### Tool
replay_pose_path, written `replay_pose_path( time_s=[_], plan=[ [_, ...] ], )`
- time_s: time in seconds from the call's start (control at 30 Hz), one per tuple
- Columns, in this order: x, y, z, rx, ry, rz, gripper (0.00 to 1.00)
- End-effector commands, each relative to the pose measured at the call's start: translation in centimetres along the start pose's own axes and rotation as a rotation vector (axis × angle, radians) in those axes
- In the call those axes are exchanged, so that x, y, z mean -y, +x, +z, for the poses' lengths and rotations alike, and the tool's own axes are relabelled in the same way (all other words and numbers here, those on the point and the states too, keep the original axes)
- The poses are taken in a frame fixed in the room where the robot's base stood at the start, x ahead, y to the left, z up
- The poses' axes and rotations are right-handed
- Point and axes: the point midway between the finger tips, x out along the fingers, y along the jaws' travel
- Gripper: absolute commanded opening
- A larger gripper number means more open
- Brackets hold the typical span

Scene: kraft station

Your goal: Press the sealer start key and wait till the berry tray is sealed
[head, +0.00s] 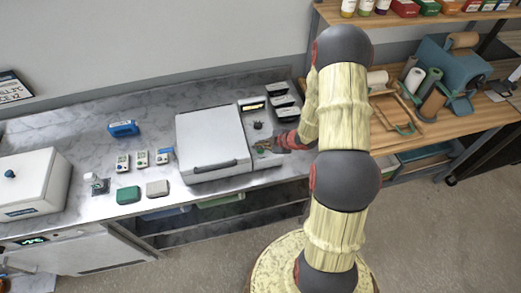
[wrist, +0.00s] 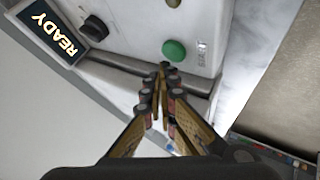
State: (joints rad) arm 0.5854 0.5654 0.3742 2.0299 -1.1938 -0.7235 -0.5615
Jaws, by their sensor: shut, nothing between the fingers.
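The tray sealer (head: 212,140) stands on the marble counter with its broad grey lid down. Its control panel (head: 257,128) is on the right side. In the wrist view the green start key (wrist: 174,50) sits on the white panel, beside a black knob (wrist: 95,27) and a display (wrist: 53,37) reading READY. My gripper (wrist: 165,70) is shut and empty, its fingertips just below the green key in the picture; I cannot tell whether they touch it. In the head view my gripper (head: 268,147) is at the panel's front end. The berry tray is not visible.
Black trays (head: 280,100) stand right of the sealer. Left of it are a blue device (head: 123,128), several small gadgets (head: 141,158), a green block (head: 128,195) and a grey block (head: 157,188). A white box (head: 32,185) stands far left. A wooden bench (head: 440,115) is at right.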

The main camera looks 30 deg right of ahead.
Motion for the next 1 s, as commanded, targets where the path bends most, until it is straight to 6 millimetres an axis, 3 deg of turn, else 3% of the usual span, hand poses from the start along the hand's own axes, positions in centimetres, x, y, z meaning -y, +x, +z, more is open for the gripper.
replay_pose_path(
  time_s=[1.0],
  plan=[
    [0.61, 0.80, 0.60, 0.000, 0.000, 0.000, 0.00]
  ],
)
